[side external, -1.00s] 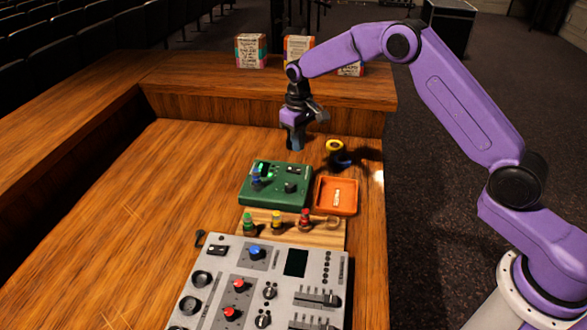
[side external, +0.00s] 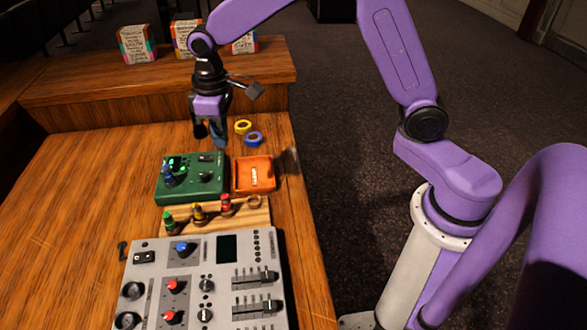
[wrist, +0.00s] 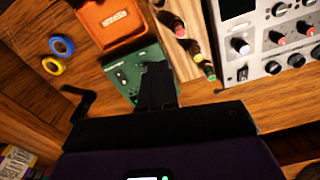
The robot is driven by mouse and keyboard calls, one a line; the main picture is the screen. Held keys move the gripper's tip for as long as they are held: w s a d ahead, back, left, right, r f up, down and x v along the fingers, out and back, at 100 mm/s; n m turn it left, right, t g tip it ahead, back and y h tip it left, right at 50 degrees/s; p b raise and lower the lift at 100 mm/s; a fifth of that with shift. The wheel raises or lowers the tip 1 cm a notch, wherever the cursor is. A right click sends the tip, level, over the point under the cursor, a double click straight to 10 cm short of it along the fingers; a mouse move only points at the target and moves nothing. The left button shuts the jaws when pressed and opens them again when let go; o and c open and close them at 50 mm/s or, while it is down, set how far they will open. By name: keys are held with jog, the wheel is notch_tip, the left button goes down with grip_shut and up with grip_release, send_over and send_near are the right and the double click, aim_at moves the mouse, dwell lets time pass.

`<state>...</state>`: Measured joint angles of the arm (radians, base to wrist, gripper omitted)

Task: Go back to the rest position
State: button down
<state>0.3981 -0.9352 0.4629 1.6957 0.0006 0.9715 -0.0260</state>
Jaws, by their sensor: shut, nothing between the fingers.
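My gripper (side external: 209,138) hangs above the back of the wooden desk, behind the green box and to the left of the two rings, with its fingers pointing down. It is shut and holds nothing. In the wrist view its dark fingers (wrist: 157,85) are together and cover part of the green box. The arm reaches in from the right, bent over the desk's far edge.
The green box (side external: 205,188) sits beside an orange tray (side external: 267,183). A yellow ring (side external: 243,127) and a blue ring (side external: 253,139) lie behind the tray. The desk's left is clear.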

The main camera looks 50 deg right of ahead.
jog(key=s+d+r+n, duration=0.1)
jog(key=s+d+n, duration=0.2)
jog(key=s, duration=1.2)
jog(key=s+d+r+n, duration=0.1)
jog(key=s+d+n, duration=0.2)
jog(key=s, duration=1.2)
jog(key=d, duration=0.3)
jog(key=shift+d+r, duration=0.35)
jog(key=shift+w, duration=0.1)
